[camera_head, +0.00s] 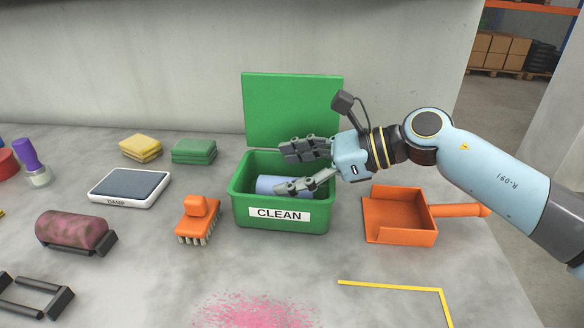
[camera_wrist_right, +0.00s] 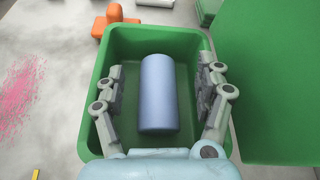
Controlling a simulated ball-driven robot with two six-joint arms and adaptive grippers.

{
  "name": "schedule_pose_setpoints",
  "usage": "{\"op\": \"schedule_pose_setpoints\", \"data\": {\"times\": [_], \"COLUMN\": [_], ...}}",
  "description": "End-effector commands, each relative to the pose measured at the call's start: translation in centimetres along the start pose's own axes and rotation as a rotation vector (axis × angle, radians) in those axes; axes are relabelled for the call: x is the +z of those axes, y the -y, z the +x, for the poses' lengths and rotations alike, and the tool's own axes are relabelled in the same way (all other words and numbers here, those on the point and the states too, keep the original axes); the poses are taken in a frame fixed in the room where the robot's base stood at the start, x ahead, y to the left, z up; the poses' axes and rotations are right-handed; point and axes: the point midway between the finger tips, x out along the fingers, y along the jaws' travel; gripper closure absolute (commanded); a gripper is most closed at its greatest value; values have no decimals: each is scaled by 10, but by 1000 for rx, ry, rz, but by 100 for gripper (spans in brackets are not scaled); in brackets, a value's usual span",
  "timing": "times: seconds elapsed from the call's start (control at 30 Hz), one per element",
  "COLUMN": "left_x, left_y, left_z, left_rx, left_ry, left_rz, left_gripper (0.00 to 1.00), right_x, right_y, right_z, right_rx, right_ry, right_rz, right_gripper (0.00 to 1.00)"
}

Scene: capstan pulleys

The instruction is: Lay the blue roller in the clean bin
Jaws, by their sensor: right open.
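The blue roller (camera_head: 268,185) lies inside the green bin labelled CLEAN (camera_head: 245,215). In the right wrist view the roller (camera_wrist_right: 158,95) lies lengthwise on the floor of the bin (camera_wrist_right: 93,130), apart from the side walls. My right gripper (camera_head: 305,168) is open above the bin's mouth. In the wrist view its fingers (camera_wrist_right: 160,88) are spread on both sides of the roller, with a visible gap on each side. Part of the roller is hidden by the fingers in the head view. The bin's green lid (camera_head: 293,108) stands open behind it. My left gripper is not in view.
An orange brush (camera_head: 197,218) stands left of the bin, and an orange dustpan (camera_head: 400,215) lies to its right. A mottled roller (camera_head: 75,230) rests on a dark stand at the left. Sponges (camera_head: 193,150), a framed pad (camera_head: 130,186) and pink powder (camera_head: 255,310) are also on the table.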

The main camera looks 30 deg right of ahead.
Motion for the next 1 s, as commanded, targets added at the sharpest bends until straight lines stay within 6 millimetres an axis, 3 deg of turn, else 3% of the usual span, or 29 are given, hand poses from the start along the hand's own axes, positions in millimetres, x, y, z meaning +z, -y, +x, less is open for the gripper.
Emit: {"op": "schedule_pose_setpoints", "data": {"times": [0.27, 0.33, 0.7, 1.0], "left_x": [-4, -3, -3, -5], "left_y": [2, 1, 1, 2], "left_z": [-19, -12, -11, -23], "left_rx": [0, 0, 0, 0], "left_ry": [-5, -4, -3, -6], "left_rz": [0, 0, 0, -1], "left_gripper": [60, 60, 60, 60], "right_x": [17, 8, 9, 12], "right_y": [3, 2, 1, 1], "right_z": [-7, -20, -90, -121], "right_rx": [0, 1, 5, 3], "right_ry": [1, -8, -8, -2], "right_rz": [-1, -4, -3, 0], "right_gripper": [29, 29, 29, 29]}}
